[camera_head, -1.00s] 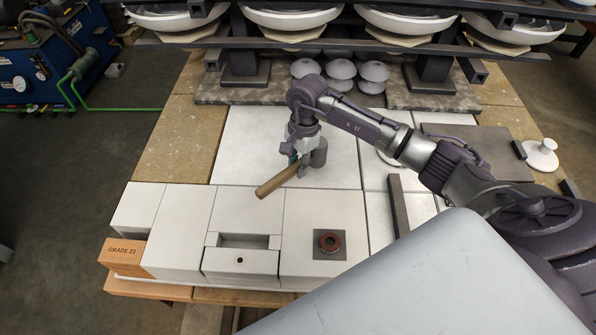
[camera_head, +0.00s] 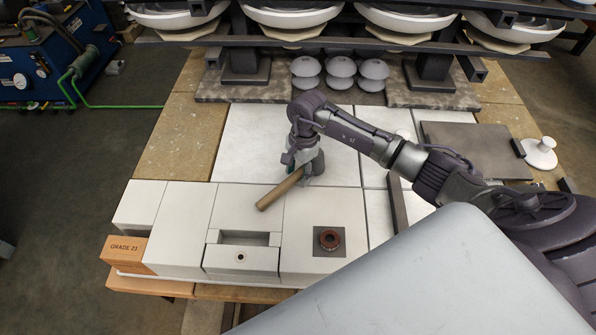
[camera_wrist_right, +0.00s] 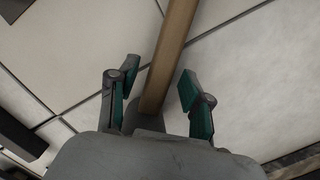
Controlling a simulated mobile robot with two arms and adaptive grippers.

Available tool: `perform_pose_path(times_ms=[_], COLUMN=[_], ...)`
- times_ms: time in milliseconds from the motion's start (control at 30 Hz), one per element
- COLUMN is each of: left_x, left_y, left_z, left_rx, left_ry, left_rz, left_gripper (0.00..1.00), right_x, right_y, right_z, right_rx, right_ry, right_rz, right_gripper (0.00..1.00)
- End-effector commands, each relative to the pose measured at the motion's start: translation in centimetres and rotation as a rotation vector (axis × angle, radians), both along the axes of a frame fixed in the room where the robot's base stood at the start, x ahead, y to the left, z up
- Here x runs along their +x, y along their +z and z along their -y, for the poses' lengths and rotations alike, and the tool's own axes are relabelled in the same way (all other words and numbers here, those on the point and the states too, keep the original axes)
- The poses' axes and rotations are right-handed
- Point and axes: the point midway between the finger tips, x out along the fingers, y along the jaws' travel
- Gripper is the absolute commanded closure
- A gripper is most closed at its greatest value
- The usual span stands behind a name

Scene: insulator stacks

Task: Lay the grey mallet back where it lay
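The mallet's wooden handle (camera_head: 279,192) slants down-left from my right gripper (camera_head: 305,178) over the pale slabs in the head view. Its grey head (camera_head: 318,163) shows partly beside the gripper; the rest is hidden. In the right wrist view the handle (camera_wrist_right: 168,55) runs between the two green-padded fingers of my right gripper (camera_wrist_right: 160,70). The fingers stand apart, with a gap visible at least on the handle's left side, so the gripper looks open around it. I cannot tell whether the mallet fully rests on the slab. My left gripper is not in view.
A dark plate (camera_head: 465,148) and white insulator (camera_head: 540,152) lie right. Racks stand behind.

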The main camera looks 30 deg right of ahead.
Motion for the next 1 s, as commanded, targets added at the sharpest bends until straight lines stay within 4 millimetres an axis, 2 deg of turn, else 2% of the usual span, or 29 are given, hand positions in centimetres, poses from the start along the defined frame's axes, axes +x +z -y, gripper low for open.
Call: perform_pose_path(times_ms=[267, 367, 700, 833, 1000], left_x=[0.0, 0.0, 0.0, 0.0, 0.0], left_y=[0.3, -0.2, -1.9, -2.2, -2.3], left_z=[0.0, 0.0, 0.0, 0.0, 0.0], left_rx=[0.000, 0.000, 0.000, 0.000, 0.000], left_ry=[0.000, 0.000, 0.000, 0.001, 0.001], left_rz=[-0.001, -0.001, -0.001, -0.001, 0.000], left_gripper=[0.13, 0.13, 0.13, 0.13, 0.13], right_x=[0.1, 0.2, 0.4, 0.5, 0.4], right_y=[0.7, 2.0, 9.1, 11.0, 12.1], right_z=[0.1, 0.3, 1.3, 1.5, 1.6], right_rx=[0.000, -0.001, -0.001, -0.001, 0.000], right_ry=[0.000, 0.000, 0.000, 0.000, 0.000], right_rz=[0.002, 0.005, 0.004, 0.003, 0.000], right_gripper=[0.51, 0.51, 0.51, 0.51, 0.51])
